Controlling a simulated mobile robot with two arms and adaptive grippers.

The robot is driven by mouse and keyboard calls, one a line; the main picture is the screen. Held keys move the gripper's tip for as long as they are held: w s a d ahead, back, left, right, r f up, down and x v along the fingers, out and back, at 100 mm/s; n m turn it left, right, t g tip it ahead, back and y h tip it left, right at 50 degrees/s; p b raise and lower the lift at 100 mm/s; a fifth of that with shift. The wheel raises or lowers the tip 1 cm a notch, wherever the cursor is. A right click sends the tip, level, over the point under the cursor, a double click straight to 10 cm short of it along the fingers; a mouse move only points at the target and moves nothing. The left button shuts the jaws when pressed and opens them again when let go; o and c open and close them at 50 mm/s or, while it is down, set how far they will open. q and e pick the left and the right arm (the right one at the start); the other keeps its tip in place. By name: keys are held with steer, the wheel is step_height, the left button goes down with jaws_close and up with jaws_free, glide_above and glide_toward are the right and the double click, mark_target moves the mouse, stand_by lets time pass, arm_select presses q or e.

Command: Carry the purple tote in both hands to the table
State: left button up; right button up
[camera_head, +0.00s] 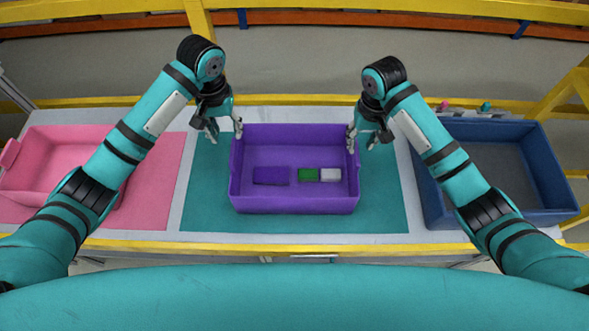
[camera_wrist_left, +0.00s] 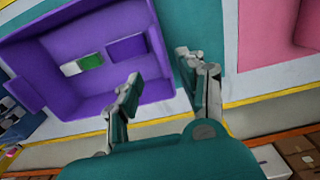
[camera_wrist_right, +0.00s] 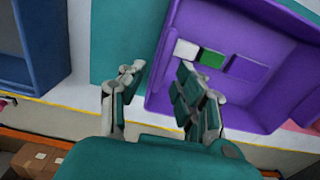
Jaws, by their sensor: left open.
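The purple tote (camera_head: 294,206) sits upright on a teal mat (camera_head: 385,205) on the table. It holds a purple block (camera_head: 271,175), a green block (camera_head: 308,175) and a white block (camera_head: 330,175). My left gripper (camera_head: 225,129) is open at the tote's left wall, one finger on the inner side and one outside; the left wrist view (camera_wrist_left: 157,76) shows this too. My right gripper (camera_head: 362,141) is open at the right wall in the same way, also in the right wrist view (camera_wrist_right: 158,76). Whether any finger touches the walls is unclear.
A pink bin (camera_head: 68,148) on a pink mat (camera_head: 155,180) stands left of the tote. A blue bin (camera_head: 500,215) stands to the right. A yellow rail (camera_head: 300,99) runs along the table's back. Bare teal mat lies on both sides of the tote.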

mark_target(232, 150)
arm_select(q)
step_height(232, 150, down, 11)
steer(key=shift+f, duration=0.1)
arm_select(e)
step_height(232, 150, down, 11)
steer(key=shift+f, duration=0.1)
arm_select(q)
steer(key=c, duration=0.6)
arm_select(e)
steer(key=c, duration=0.6)
arm_select(q)
jaws_close()
arm_select(e)
jaws_close()
arm_select(q)
steer(key=shift+w, duration=0.1)
arm_select(e)
steer(key=shift+w, duration=0.1)
